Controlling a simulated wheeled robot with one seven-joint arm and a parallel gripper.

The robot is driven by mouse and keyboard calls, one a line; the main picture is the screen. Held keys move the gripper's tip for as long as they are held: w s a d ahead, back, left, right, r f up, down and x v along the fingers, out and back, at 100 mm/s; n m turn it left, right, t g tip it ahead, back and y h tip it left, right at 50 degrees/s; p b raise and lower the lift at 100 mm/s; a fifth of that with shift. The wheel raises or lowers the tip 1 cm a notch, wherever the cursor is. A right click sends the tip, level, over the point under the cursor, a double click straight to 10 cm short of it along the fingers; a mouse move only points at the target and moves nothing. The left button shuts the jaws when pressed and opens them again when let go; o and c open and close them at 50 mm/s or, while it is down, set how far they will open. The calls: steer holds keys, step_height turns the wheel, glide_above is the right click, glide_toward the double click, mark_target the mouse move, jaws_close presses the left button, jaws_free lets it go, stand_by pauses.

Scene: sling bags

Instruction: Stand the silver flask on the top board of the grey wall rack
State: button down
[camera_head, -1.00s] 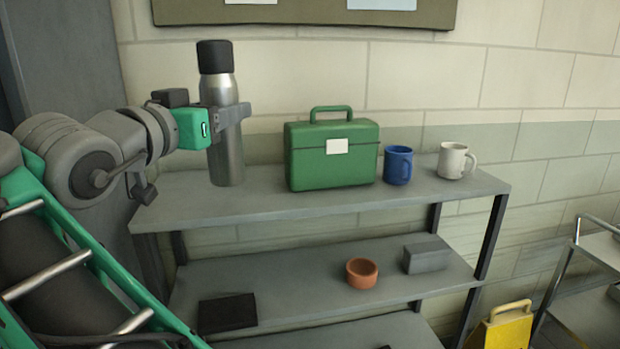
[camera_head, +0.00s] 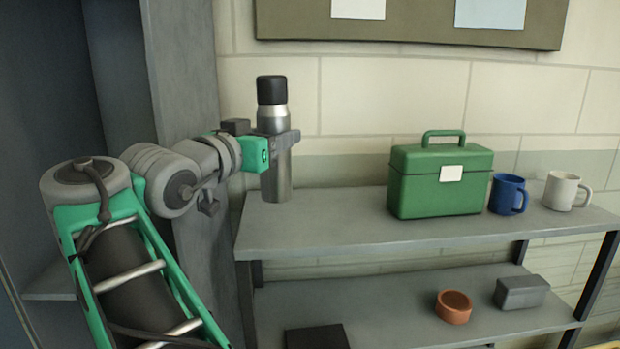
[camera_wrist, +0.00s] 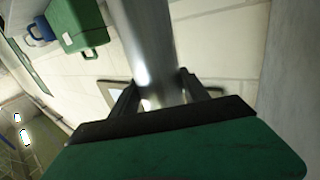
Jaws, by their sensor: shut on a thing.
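The silver flask (camera_head: 274,180) has a black cap and stands upright in my gripper (camera_head: 284,142) near the left end of the rack's top board. My gripper is shut around its upper body from the left side. In the wrist view the flask (camera_wrist: 148,45) runs between the two fingers. The flask's base shows over the back left part of that board. I cannot tell whether the base touches it.
A green box (camera_head: 425,195), a blue mug (camera_head: 506,195) and a white mug (camera_head: 562,190) stand on the top board to the right. The board is clear between flask and box. A tall grey panel (camera_head: 185,90) rises close behind my arm. The lower shelf holds an orange bowl (camera_head: 453,308) and grey block (camera_head: 520,292).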

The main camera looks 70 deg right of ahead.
steer(key=w+d+f+p, duration=0.1)
steer(key=d+f+p, duration=0.1)
steer(key=d+f, duration=0.7)
steer(key=shift+f+p, duration=0.4)
steer(key=shift+f, duration=0.45)
steer(key=shift+w+f+b, duration=0.1)
steer(key=shift+f+b, duration=0.1)
steer(key=shift+b, duration=0.1)
steer(key=c, duration=0.6)
jaws_free()
steer(key=shift+o, duration=0.2)
